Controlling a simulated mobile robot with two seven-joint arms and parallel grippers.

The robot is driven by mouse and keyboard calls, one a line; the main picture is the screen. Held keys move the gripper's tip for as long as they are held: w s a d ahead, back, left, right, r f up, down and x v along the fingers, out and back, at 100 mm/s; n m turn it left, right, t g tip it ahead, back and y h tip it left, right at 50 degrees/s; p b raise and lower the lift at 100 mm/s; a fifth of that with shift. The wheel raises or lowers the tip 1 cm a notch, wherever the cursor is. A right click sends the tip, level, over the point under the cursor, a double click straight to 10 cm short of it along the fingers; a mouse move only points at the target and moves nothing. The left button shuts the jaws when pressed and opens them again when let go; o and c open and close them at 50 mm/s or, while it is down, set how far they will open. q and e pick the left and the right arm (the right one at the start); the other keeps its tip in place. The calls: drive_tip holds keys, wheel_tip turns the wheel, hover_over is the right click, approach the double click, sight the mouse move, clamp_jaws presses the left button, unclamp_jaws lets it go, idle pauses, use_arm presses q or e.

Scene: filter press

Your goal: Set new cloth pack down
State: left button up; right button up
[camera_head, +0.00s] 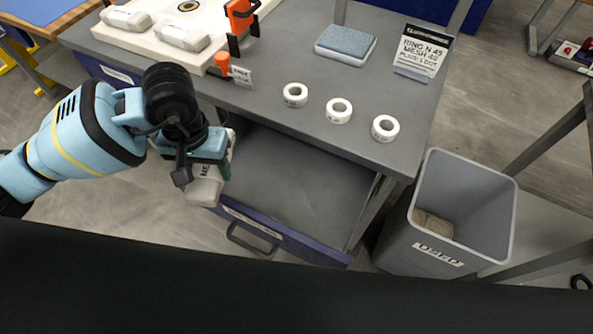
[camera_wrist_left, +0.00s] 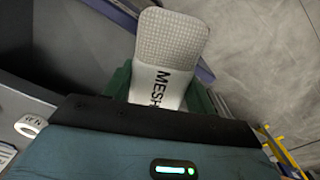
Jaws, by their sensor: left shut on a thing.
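My left gripper (camera_head: 212,172) is shut on a white cloth pack (camera_head: 205,188) over the left part of the open drawer (camera_head: 300,185). In the left wrist view the cloth pack (camera_wrist_left: 172,60) sticks out past the gripper (camera_wrist_left: 170,98), with a woven grey top and the printed word MESH. The rest of its label is hidden by the gripper. Two similar white packs, the left one (camera_head: 127,18) and the right one (camera_head: 182,35), lie on the pale board (camera_head: 110,40) at the upper left. My right gripper is not in view.
Three white rings (camera_head: 339,110) lie along the bench's front edge. A blue-grey pad in a tray (camera_head: 345,42) and a sign card (camera_head: 422,50) are behind them. An orange clamp (camera_head: 240,15) stands on the board. A grey USED bin (camera_head: 440,250) holds a brown cloth.

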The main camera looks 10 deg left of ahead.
use_arm(q)
drive_tip(key=w+b, duration=0.1)
drive_tip(key=w+r+b, duration=0.1)
drive_tip(key=w, duration=0.1)
drive_tip(key=shift+w+d+r+n+b, duration=0.1)
drive_tip(key=shift+d+n+b, duration=0.1)
drive_tip(key=shift+n+b, duration=0.1)
drive_tip(key=shift+w+d+n+b, duration=0.3)
drive_tip(key=shift+w+n, duration=0.25)
drive_tip(key=shift+w+d+n+b, duration=0.25)
drive_tip(key=shift+w+n+b, duration=0.05)
drive_tip(key=shift+w+n, duration=0.25)
drive_tip(key=w+d+f+n, duration=0.1)
drive_tip(key=f+n, duration=0.1)
drive_tip(key=f, duration=0.4)
drive_tip(key=w+d+f+n, duration=0.1)
drive_tip(key=f+n, duration=0.1)
drive_tip(key=f, duration=0.4)
drive_tip(key=w+d+f+n+b, duration=0.1)
drive_tip(key=f+n, duration=0.1)
drive_tip(key=f, duration=0.4)
drive_tip(key=shift+w+n, duration=0.15)
drive_tip(key=shift+n, duration=0.15)
drive_tip(key=shift+w+f, duration=0.15)
drive_tip(key=shift+f, duration=0.1)
drive_tip(key=shift+w+d+r, duration=0.1)
drive_tip(key=shift+w, duration=0.2)
